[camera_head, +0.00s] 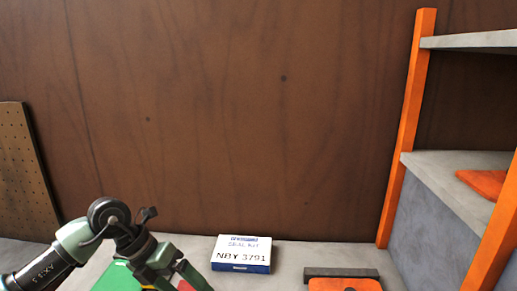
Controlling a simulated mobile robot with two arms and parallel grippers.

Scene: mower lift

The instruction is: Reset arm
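My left arm comes in from the lower left, in black and grey-green, bent at a round dark joint. My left gripper (176,282) points down at the bottom edge of the head view, left of a white and blue box. Its fingertips are cut off by the frame edge, so I cannot tell whether it is open or holds anything. A small red patch shows beside the fingers. My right arm and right gripper are not in view.
The box (242,254), labelled NBY 3791, lies on the grey worktop (290,262). A green object (115,279) lies behind my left arm. An orange item (345,285) and dark bar (341,273) sit right of the box. An orange-posted shelf (455,165) stands right; a pegboard (25,175) left.

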